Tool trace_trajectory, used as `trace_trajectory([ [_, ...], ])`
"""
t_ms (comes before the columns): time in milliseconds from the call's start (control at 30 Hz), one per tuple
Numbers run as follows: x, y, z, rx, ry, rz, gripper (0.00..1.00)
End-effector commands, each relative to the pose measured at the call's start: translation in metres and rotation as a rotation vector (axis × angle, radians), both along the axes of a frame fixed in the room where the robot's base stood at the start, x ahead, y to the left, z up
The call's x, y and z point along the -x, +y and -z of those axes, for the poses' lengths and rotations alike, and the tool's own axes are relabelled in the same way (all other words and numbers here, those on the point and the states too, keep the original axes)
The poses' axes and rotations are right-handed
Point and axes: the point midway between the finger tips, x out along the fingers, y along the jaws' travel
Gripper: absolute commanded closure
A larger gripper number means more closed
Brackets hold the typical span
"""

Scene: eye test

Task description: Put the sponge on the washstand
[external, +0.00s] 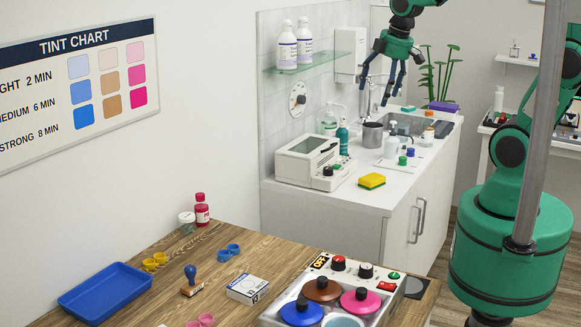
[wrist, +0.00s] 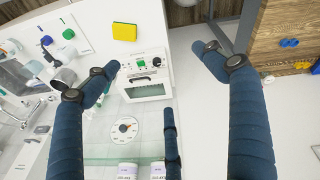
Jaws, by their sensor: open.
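The yellow sponge (external: 372,181) with a green layer lies flat on the white top of the washstand (external: 352,197), near its front edge and right of a white boxy device. In the wrist view the sponge (wrist: 124,32) shows near the top, beyond the fingertips. My gripper (external: 383,92) hangs above the back part of the washstand, its dark fingers spread and empty. It is well above and apart from the sponge. In the wrist view my gripper (wrist: 156,72) has its fingers wide apart with nothing between them.
The boxy device (external: 312,159), a teal bottle (external: 342,138), a metal pot (external: 372,134) and small colored-capped items crowd the washstand. A glass shelf (external: 325,62) with two bottles juts from the wall. A wooden table (external: 150,240) with a blue tray (external: 105,291) stands in front.

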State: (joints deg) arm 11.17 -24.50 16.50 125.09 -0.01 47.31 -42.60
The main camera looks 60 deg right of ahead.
Motion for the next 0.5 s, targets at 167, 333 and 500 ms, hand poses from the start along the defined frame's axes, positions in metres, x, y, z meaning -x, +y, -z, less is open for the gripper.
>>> trace_trajectory([
  [167, 0.044, 0.037, -0.038, -0.062, -0.092, 0.165, 0.16],
  [333, 0.087, 0.063, -0.06, -0.142, -0.165, 0.321, 0.16],
  [500, 0.119, 0.079, -0.07, -0.213, -0.213, 0.434, 0.16],
])
